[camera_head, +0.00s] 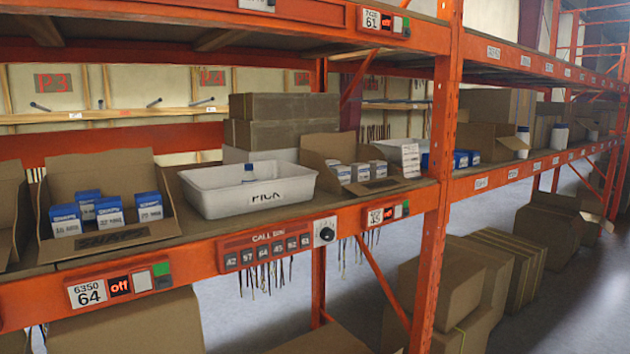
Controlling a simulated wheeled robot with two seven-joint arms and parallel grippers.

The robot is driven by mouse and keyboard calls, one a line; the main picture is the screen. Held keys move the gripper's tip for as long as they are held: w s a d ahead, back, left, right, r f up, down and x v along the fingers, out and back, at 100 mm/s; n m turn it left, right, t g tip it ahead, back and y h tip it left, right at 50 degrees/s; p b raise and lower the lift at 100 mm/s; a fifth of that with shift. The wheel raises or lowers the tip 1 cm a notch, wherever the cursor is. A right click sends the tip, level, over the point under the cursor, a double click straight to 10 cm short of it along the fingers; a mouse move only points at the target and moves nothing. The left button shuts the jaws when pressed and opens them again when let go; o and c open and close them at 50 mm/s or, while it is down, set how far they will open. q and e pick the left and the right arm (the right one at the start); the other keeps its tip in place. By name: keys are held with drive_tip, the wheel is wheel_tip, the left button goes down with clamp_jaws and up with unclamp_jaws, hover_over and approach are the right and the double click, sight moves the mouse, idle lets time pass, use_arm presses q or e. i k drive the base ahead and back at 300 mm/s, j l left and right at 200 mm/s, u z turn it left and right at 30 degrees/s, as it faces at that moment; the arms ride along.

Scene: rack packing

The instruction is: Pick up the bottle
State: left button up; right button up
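Neither of my grippers shows in the head view.
An open carton (111,231) with several blue-and-white boxes stands left of the bin. An orange upright (438,200) divides the rack, and an upper beam (250,33) crosses above.

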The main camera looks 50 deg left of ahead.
sight(249, 176)
drive_tip(key=i+u, duration=0.1)
drive_tip(key=i, duration=0.6)
drive_tip(key=i+l+u, duration=0.15)
drive_tip(key=i, duration=0.5)
drive_tip(key=i+u, duration=0.55)
drive_tip(key=u, duration=0.25)
drive_tip(key=i+l+u, duration=0.15)
drive_tip(key=i+u, duration=0.4)
drive_tip(key=u, duration=0.25)
drive_tip(key=i+u, duration=0.15)
drive_tip(key=u, duration=0.25)
drive_tip(key=i+l+u, duration=0.15)
drive_tip(key=u, duration=0.2)
drive_tip(key=i+l+u, duration=0.1)
drive_tip(key=u, duration=0.3)
drive_tip(key=i+l+u, duration=0.45)
drive_tip(key=k+u, duration=0.15)
drive_tip(key=u, duration=0.15)
drive_tip(key=k+j+u, duration=0.25)
drive_tip(key=i+l+z, duration=0.15)
drive_tip(key=z, duration=0.15)
drive_tip(key=i+l+z, duration=0.1)
drive_tip(key=z, duration=0.15)
drive_tip(key=i, duration=0.05)
